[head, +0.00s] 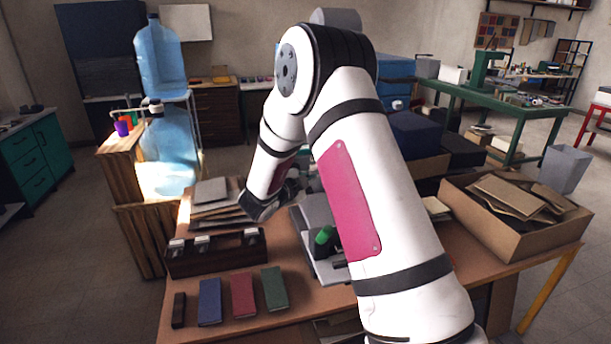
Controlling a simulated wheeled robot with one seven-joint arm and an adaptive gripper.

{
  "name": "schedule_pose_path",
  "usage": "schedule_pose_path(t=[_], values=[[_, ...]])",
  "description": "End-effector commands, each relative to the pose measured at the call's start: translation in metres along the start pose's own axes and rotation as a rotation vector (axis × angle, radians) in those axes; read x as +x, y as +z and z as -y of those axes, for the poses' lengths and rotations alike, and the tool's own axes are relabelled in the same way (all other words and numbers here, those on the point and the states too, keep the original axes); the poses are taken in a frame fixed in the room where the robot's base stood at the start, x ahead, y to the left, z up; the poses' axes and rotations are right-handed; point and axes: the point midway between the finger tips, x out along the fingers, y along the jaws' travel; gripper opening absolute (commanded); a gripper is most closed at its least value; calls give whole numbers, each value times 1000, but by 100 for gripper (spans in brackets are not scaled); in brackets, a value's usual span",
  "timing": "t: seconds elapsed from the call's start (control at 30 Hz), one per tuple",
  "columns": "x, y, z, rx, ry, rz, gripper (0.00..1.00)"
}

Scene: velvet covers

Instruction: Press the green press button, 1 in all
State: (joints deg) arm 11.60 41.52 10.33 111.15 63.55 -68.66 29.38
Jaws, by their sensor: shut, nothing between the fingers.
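A green rounded piece on a dark mount (325,235) shows on the table just left of my upper arm. It looks like the green press button, but it is small and partly covered by my arm, so I cannot be sure. It sits at a grey and white device (318,262), whose right part is hidden behind my arm. My forearm comes down to a dark wrist joint (262,206) above the table, left of and farther back than the green piece. My gripper's fingers are hidden behind my arm, so I cannot see whether they touch anything.
A dark wooden case with metal clasps (217,253) stands on the table (285,235) to the left. Blue (210,302), red (244,296) and green (275,289) covers lie in front. A cardboard box (520,243) stands right. Large water bottles (168,150) stand back left.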

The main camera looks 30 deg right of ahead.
Motion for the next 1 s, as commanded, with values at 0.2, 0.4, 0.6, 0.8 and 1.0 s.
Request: schedule_pose_path(t=[0.2, 0.4, 0.6, 0.8, 1.0], values=[[1, 1, 0, 0, 0, 0, 0], [2, 2, 2, 0, 0, 0, 0], [4, 3, 3, 0, 0, 0, 0], [6, 4, 4, 0, 0, 0, 0], [7, 5, 5, 0, -1, 0, 0]])
